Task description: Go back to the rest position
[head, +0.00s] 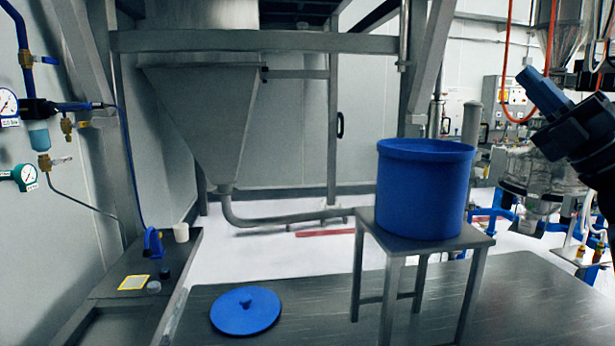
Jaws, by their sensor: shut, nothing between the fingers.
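My gripper (530,78) is at the upper right of the head view, at the end of my dark arm that comes in from the right edge. Its blue end points up and to the left. It is shut and holds nothing. It is apart from the blue bin in the picture, above and to the right of it. The blue bin (424,190) stands upright and open-topped on a small metal stand (480,240). The inside of the bin is mostly hidden. A round blue lid (245,310) with a knob lies on the metal platform, left of the stand.
A steel hopper (200,115) hangs in a metal frame behind. Glass equipment (540,170) stands behind my arm. The platform (545,300) is clear at right.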

